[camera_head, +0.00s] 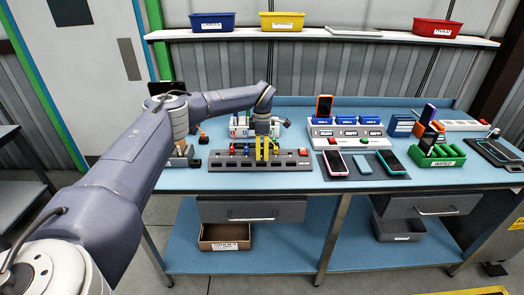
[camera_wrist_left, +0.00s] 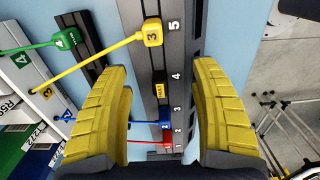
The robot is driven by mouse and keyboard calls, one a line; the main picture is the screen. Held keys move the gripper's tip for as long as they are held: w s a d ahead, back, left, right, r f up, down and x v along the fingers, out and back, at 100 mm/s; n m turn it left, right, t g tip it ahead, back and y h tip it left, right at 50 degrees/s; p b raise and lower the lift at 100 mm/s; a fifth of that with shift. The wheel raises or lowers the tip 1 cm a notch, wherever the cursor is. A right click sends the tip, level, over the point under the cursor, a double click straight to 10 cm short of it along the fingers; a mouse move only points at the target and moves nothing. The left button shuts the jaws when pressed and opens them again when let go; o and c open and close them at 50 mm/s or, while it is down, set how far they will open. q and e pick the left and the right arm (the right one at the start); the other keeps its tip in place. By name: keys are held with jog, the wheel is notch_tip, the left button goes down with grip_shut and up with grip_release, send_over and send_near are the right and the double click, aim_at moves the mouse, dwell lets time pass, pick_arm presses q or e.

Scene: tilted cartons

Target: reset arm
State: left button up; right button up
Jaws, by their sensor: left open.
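My left gripper (camera_head: 266,155) is above the dark numbered strip (camera_head: 222,160) on the blue bench, with its yellow fingers pointing down. In the left wrist view the gripper (camera_wrist_left: 160,72) is open, its fingers on either side of the strip with nothing clamped between them. A yellow plug (camera_wrist_left: 152,33) marked 3 sits on the strip near number 5. A blue plug (camera_wrist_left: 166,125) and a red plug (camera_wrist_left: 166,142) sit at the low numbers. A green plug (camera_wrist_left: 65,40) marked 4 lies to the left. My right gripper is not in view.
A charging stand (camera_head: 345,134) and a pink-edged phone (camera_head: 336,163) are right of the strip. A green rack (camera_head: 436,152) stands further right. The front bench edge is mostly clear.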

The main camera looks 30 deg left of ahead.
pick_arm(q)
jog(key=shift+r, duration=3.55)
